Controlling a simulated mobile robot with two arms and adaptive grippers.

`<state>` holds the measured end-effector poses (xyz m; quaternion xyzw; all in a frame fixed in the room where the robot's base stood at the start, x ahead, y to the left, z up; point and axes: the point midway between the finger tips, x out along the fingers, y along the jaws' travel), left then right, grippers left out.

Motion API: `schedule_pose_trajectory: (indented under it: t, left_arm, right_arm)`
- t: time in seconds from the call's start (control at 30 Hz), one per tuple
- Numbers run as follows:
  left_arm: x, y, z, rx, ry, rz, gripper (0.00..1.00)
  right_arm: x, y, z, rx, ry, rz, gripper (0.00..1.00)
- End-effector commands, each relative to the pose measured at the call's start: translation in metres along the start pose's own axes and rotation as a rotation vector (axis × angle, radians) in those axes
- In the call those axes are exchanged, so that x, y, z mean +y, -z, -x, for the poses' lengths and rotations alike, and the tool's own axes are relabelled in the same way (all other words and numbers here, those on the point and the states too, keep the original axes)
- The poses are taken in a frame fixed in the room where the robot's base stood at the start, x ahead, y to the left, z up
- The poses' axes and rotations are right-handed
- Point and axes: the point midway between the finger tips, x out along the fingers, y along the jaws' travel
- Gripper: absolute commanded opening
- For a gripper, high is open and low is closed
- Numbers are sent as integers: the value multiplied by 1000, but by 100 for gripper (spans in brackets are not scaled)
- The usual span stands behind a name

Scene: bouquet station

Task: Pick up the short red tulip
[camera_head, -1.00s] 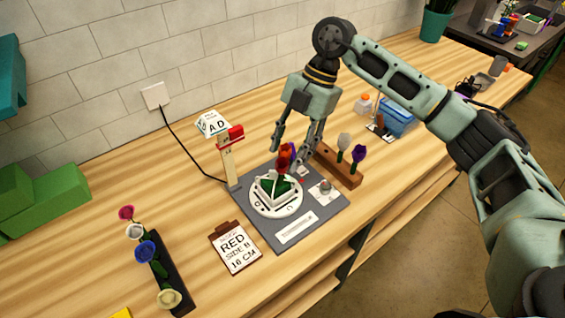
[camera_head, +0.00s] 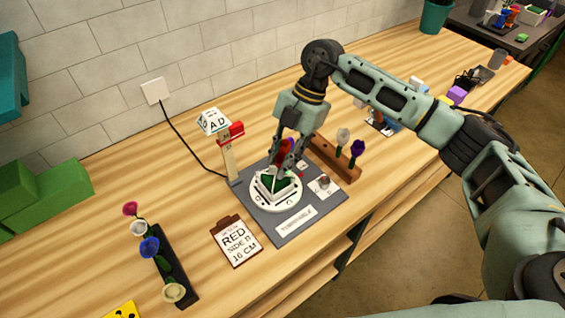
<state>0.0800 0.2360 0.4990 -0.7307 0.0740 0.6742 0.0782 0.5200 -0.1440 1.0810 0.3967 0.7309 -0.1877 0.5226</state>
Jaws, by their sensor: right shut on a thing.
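My right gripper (camera_head: 288,158) is over the grey mat, just above the white container with green filling (camera_head: 277,183). Its fingers are shut on the red tulip (camera_head: 283,147), whose red head shows between and behind them. The fingers cover much of the tulip, and I cannot see its stem or its length clearly. I cannot tell whether the stem stands in the green filling. The container sits on a round white turntable (camera_head: 260,204). My left gripper is not in view.
A wooden rack (camera_head: 340,166) with a white and a purple flower stands right of the mat. A dark rack (camera_head: 172,270) with several flowers stands at lower left. A clipboard reading RED (camera_head: 236,241) lies left of the mat (camera_head: 314,221). A signpost (camera_head: 229,160) stands behind.

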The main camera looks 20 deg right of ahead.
Motion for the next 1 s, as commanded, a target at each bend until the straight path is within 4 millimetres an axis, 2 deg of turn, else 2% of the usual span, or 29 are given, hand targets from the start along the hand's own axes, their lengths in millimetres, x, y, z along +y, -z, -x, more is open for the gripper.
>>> schedule_pose_trajectory:
  t: [0.37,0.57,0.73,1.0]
  left_arm:
    - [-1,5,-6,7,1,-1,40]
    - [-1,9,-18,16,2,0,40]
    - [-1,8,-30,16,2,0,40]
    - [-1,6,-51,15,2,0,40]
  right_arm:
    - [0,4,9,0,-3,2,11]
    - [0,16,33,-2,-5,3,11]
    - [-1,29,61,-3,-5,3,11]
    - [-20,-19,83,-1,-2,-7,11]
